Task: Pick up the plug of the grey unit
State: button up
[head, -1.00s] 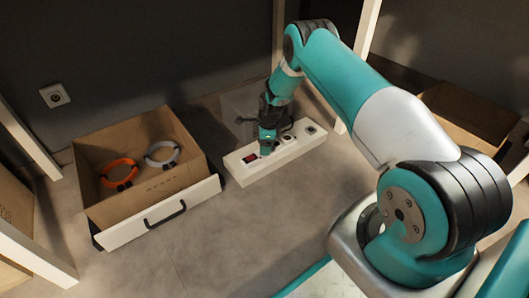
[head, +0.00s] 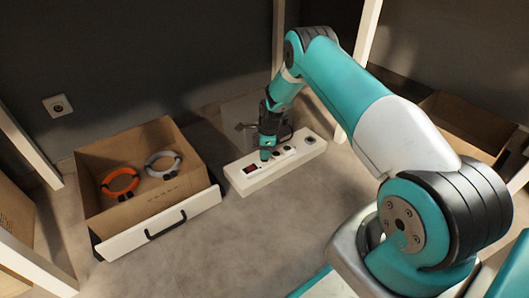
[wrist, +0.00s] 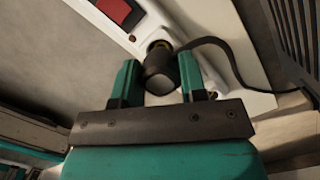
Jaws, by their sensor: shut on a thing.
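The white power strip (head: 300,152) lies on the floor, with a red switch at its left end. My gripper (head: 266,151) is over the strip near that switch. In the wrist view my gripper (wrist: 158,82) is shut on a dark round plug (wrist: 160,72), with a teal finger on each side. The plug is over a socket of the strip (wrist: 250,100); I cannot tell whether it is seated or clear. A dark cable (wrist: 228,52) runs right from the plug towards a vented grey unit (wrist: 298,40). The arm partly hides the unit in the head view.
An open cardboard box (head: 125,150) at left holds an orange ring (head: 120,183) and a grey ring (head: 162,164). A white panel with a black handle (head: 165,224) fronts it. Another carton (head: 465,125) stands at right.

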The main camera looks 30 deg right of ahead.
notch_tip(320, 180, up, 18)
jog(key=p, duration=0.9)
jog(key=shift+r, duration=0.15)
